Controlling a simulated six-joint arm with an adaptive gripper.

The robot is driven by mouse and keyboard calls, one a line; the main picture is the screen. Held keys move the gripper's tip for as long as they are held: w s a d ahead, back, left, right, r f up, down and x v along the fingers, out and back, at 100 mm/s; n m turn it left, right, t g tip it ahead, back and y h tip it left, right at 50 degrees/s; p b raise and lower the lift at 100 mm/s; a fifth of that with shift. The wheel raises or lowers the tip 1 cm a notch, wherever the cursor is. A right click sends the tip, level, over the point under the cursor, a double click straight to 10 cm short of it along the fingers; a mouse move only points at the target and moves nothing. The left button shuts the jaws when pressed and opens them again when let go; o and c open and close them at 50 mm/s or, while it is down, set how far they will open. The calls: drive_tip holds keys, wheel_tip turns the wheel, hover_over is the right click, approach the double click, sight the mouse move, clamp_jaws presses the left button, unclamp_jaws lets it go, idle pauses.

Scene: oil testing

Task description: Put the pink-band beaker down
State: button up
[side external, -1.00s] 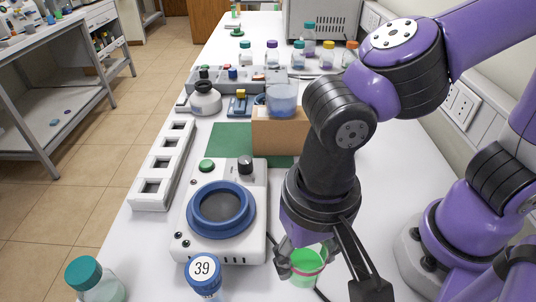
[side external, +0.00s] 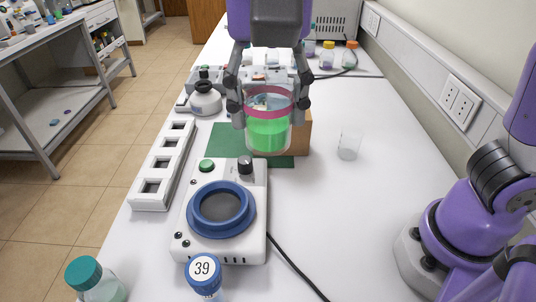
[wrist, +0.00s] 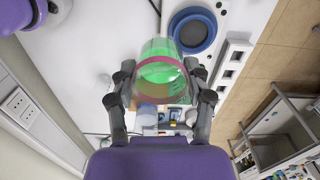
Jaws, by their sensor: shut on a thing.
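The pink-band beaker (side external: 268,134) holds bright green liquid and has a pink ring near its top. My gripper (side external: 268,104) is shut on it, with a finger on each side near the band. In the side view the beaker hangs upright in front of the brown box (side external: 302,130) and over the green mat (side external: 228,136). I cannot tell its exact height above the mat. In the wrist view the beaker (wrist: 160,70) shows between the fingers of my gripper (wrist: 161,82).
A white hotplate (side external: 253,226) with a blue ring stands in front of the mat. A small clear beaker (side external: 349,147) stands to the right. A white rack (side external: 153,187) lies left. Bottle 39 (side external: 204,272) and a teal-capped bottle (side external: 84,274) stand in front. The table's right side is mostly clear.

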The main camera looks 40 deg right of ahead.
drive_tip(key=w+d+m, duration=0.7)
drive_tip(key=w+d, duration=0.8)
drive_tip(key=d, duration=0.3)
drive_tip(key=d+f+m, duration=0.3)
drive_tip(key=d+m, duration=0.2)
drive_tip(key=d, duration=1.5)
drive_tip(key=f, duration=2)
drive_tip(key=shift+s+a, duration=0.2)
drive_tip(key=shift+s, duration=0.1)
drive_tip(key=o, duration=1.2)
drive_tip(key=shift+f, duration=0.1)
